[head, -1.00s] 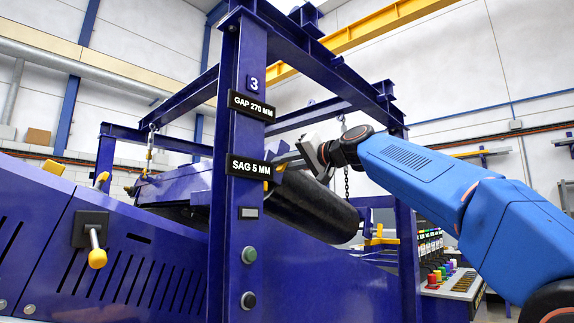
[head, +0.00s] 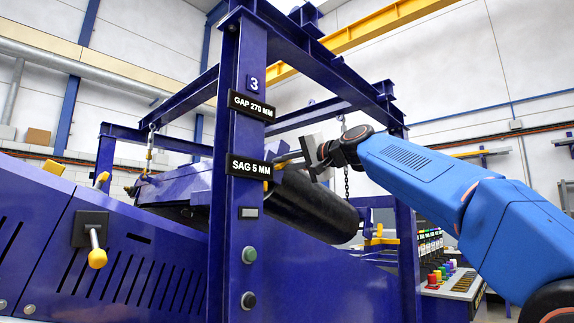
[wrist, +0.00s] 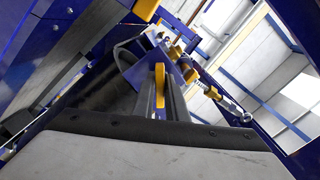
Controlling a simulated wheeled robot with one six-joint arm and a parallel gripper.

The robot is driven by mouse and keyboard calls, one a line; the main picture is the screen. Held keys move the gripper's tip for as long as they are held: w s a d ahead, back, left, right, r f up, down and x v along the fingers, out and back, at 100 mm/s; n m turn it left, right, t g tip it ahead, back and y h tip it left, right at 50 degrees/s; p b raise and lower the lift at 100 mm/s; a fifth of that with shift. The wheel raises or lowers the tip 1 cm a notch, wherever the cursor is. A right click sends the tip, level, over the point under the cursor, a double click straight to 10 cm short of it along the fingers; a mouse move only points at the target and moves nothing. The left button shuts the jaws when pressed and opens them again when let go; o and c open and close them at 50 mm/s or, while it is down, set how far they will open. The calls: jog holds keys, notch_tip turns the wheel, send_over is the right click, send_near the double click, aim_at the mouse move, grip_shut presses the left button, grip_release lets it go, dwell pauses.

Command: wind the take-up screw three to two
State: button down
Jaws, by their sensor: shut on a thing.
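The screw itself cannot be made out clearly. The SAG sign (head: 249,168) reads 5 MM, and the GAP sign (head: 251,106) above it reads 270 MM. A plate (head: 253,84) at the top shows 3. The dark belt roll (head: 310,208) lies just below my gripper.
The blue post (head: 223,210) and overhead beams frame the space around my arm. A yellow-tipped lever (head: 97,258) sticks out of the blue side panel at left. A control desk (head: 452,285) with coloured knobs stands at right. A chain (head: 346,183) hangs behind the roll.

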jog(key=shift+m, duration=1.5)
jog(key=shift+m, duration=1.4)
jog(key=c, duration=1.7)
grip_release()
jog(key=v, duration=1.7)
jog(key=shift+s+d, duration=0.15)
jog(key=shift+d, duration=0.05)
